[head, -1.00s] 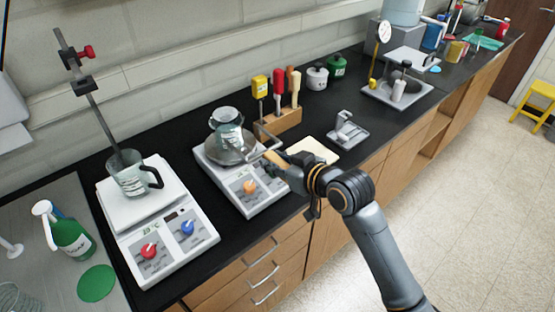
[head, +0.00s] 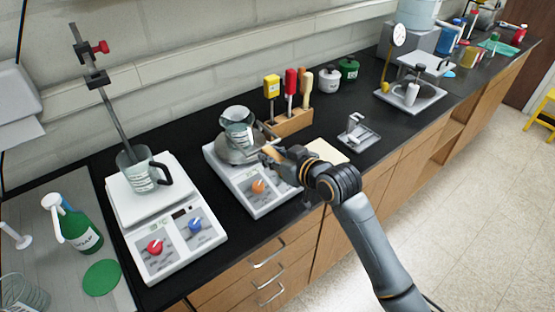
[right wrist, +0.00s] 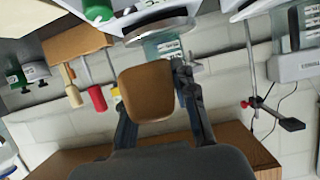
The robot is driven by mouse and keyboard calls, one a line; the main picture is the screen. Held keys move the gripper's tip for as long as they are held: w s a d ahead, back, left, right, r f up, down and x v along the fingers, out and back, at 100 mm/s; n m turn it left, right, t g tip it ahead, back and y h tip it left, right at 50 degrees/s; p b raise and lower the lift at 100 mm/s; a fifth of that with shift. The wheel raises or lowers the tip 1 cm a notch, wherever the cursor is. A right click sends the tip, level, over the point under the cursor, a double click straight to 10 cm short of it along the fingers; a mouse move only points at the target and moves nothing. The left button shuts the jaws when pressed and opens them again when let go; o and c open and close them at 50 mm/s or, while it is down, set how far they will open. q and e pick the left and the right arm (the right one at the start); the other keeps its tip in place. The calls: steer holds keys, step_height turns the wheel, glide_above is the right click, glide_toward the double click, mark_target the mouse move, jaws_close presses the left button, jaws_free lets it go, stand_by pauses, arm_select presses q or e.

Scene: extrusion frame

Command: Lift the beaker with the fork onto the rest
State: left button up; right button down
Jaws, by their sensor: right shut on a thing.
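My right gripper (head: 283,162) is shut on the brown wooden handle of the fork (right wrist: 147,92), close to the right hot plate (head: 262,192). The fork's metal end is mostly hidden by the gripper and the handle. A glass beaker (head: 238,127) with a pale rim stands upright over the round metal top of that hot plate; it also shows in the right wrist view (right wrist: 165,46), just beyond the handle. Whether the fork touches the beaker I cannot tell. A cream board (head: 326,151) lies right of the hot plate; I cannot tell whether it is the rest. My left gripper is not in view.
A second beaker (head: 139,173) with a black handle stands on the left hot plate (head: 165,240), beside a clamp stand (head: 105,98). A tool block (head: 290,122) stands behind. A metal holder (head: 357,133) sits further right. Bare black counter lies between them.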

mark_target(247, 136)
steer(key=shift+w+a+b, duration=0.2)
steer(key=shift+w+a, duration=0.55)
steer(key=shift+w, duration=0.25)
steer(key=shift+w+a+b, duration=0.2)
steer(key=shift+w+a, duration=0.5)
steer(key=shift+w, duration=0.25)
steer(key=shift+w+a+b, duration=0.2)
steer(key=shift+w+a, duration=0.55)
steer(key=shift+w, duration=0.25)
steer(key=shift+r, duration=0.15)
steer(key=shift+r+p, duration=1.35)
steer(key=shift+p, duration=0.3)
steer(key=shift+r, duration=0.15)
steer(key=shift+r+p, duration=0.75)
steer(key=shift+p, duration=0.15)
steer(key=shift+r, duration=0.15)
steer(key=shift+d, duration=0.1)
